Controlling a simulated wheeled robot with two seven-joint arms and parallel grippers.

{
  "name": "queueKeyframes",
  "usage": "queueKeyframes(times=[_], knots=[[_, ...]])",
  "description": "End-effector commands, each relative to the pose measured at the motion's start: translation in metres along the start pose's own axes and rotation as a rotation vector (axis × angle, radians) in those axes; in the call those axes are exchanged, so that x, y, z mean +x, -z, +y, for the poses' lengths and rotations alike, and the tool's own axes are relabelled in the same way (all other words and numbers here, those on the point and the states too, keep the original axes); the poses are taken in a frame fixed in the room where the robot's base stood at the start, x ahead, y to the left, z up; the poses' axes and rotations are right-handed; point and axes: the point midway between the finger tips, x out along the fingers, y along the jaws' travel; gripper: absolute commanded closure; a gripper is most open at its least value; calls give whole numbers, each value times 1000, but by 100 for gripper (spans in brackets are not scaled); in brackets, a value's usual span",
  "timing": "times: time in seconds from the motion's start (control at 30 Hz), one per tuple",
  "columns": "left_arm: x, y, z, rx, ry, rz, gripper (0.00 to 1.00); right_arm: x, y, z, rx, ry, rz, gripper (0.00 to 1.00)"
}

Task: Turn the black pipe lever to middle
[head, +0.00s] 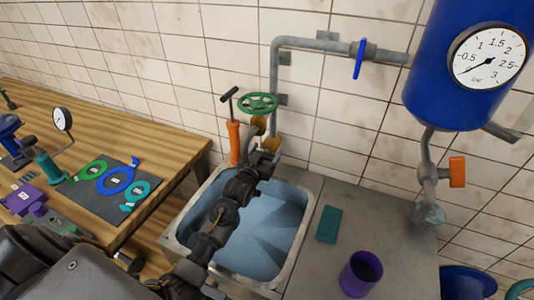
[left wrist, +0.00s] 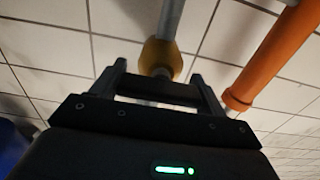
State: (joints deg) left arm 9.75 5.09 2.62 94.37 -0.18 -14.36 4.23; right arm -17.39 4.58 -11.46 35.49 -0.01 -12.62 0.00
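My left gripper (head: 265,146) is at the wall pipe, just below the green handwheel (head: 258,103) and above the sink. In the left wrist view its two fingers (left wrist: 160,80) stand apart, one on each side of a grey pipe with a yellow fitting (left wrist: 160,58). A dark bar (left wrist: 158,90) crosses between the fingers; it may be the black pipe lever, but I cannot tell for sure. In the head view the lever is not clearly visible, and my gripper and arm cover that part of the pipe. My right gripper is not in view.
An orange pump with a black T-handle (head: 234,140) stands left of the gripper. A blue lever (head: 359,60) is on the upper pipe (head: 300,42). The sink (head: 306,240) lies below. A teal block (head: 328,224) and purple cup (head: 361,273) are on the counter.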

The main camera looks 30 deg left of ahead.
Motion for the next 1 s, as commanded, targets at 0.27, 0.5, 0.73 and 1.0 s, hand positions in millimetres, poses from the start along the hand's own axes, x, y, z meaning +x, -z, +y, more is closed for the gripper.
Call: queueKeyframes(times=[0.27,0.5,0.73,1.0], knots=[[0,0,6,2,-3,0,50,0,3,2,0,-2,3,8],[0,1,2,59,-4,0,50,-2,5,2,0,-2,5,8],[0,2,2,212,-4,1,50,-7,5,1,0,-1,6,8],[0,1,2,442,-3,0,50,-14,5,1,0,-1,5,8]])
